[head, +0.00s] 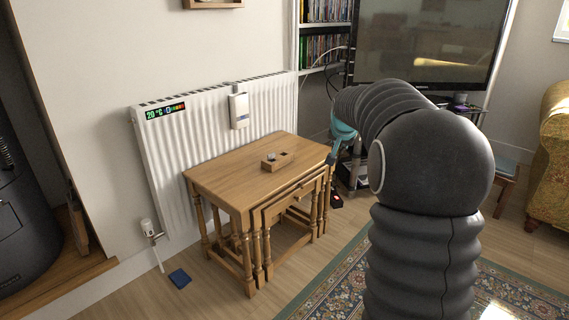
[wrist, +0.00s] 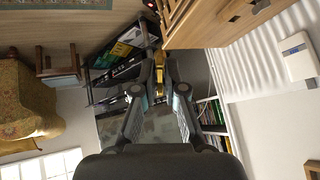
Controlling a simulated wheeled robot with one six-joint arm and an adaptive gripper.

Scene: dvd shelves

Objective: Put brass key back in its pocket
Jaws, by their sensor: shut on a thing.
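My gripper (head: 332,155) is at the right end of the nested tables in the head view, partly hidden by my arm. In the wrist view my gripper (wrist: 158,68) is shut on the brass key (wrist: 158,60), a small yellow piece between the fingertips. In the head view the key cannot be made out. A small wooden block (head: 277,164) lies on the tabletop, left of my gripper and apart from it. A dark square pocket shows in its right part, and a grey round thing sits in its left part.
The wooden nest of tables (head: 225,182) stands against a white radiator (head: 185,140). A television (head: 430,45) and shelves of cases (head: 325,45) are behind my arm. The tabletop around the block is clear.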

